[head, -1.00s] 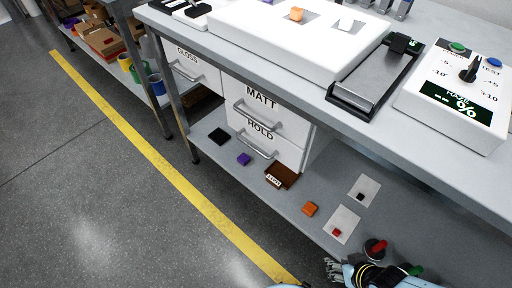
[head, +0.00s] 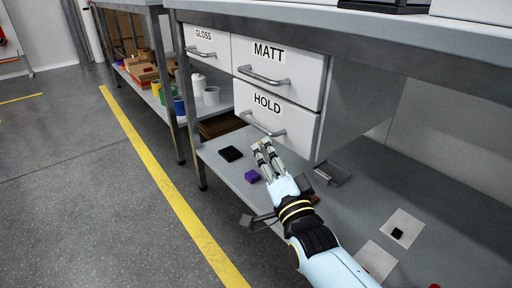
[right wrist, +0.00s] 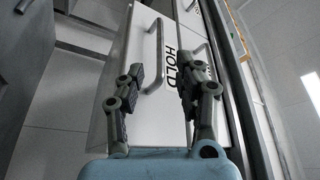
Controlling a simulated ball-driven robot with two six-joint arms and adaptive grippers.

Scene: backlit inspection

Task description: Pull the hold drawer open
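The hold drawer (head: 295,122) is the white lower front under the worktop, labelled HOLD. It looks shut, about flush with the MATT drawer (head: 305,80) above it. Its grey bar handle (head: 262,125) shows in the head view, and the handle (right wrist: 154,58) also shows in the right wrist view. My right gripper (head: 264,146) is just below and in front of the handle. In the right wrist view my right gripper (right wrist: 160,88) is open, one finger to each side of the handle in the picture. I cannot tell whether it touches. My left gripper is not in view.
The GLOSS drawer (head: 207,46) is at upper left, near a table leg (head: 188,125). On the lower shelf lie a black block (head: 231,154), a purple block (head: 252,176) and a pale card (head: 412,222) with a small black piece. Open floor (head: 80,190) is at left.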

